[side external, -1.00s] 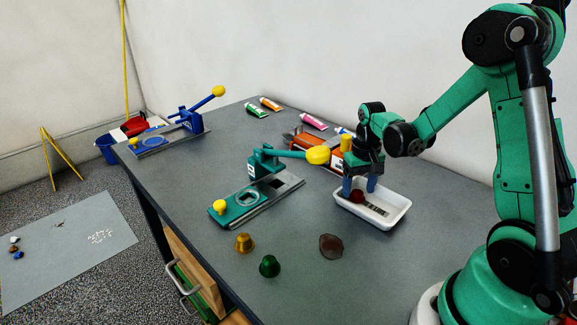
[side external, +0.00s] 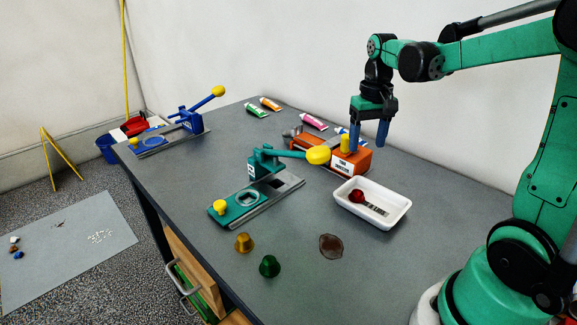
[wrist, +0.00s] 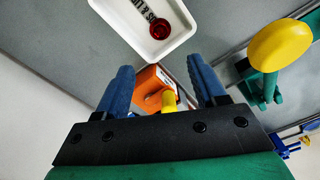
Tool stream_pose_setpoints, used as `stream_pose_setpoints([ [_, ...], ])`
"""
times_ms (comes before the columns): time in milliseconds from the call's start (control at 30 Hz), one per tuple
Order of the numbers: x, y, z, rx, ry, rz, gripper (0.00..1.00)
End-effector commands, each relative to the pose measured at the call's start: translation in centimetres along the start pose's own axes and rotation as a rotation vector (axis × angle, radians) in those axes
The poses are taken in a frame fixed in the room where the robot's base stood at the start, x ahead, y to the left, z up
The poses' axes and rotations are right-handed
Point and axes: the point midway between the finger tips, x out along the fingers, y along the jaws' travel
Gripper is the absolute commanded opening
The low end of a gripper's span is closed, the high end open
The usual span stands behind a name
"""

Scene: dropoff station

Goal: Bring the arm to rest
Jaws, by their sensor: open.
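My gripper (side external: 370,132) is open and empty, raised above the table behind the white tray, its blue fingers pointing down. The white tray (side external: 348,205) holds a dark red capsule (side external: 357,198). The tray (wrist: 178,42) and the red capsule (wrist: 161,29) also show in the wrist view.
A teal press (side external: 237,207) with a yellow-knobbed lever stands left of the tray. A blue press (side external: 165,138) stands farther back. A gold capsule (side external: 244,242), a green capsule (side external: 269,266) and a brown stain (side external: 331,246) are at the front. Paint tubes (side external: 312,121) lie at the back.

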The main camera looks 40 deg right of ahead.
Motion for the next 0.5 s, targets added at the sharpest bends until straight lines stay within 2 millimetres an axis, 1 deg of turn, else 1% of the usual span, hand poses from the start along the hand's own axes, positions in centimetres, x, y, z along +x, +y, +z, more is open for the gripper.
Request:
stream_pose_setpoints([
  [167,0.0,-0.1,0.0,-0.001,0.002,0.000,0.64],
  [267,-0.3,-0.8,0.5,-0.005,0.023,-0.001,0.64],
  [367,-1.0,-2.4,1.7,-0.006,0.079,-0.006,0.64],
  [500,-1.7,-5.0,4.0,-0.008,0.181,-0.032,0.64],
])
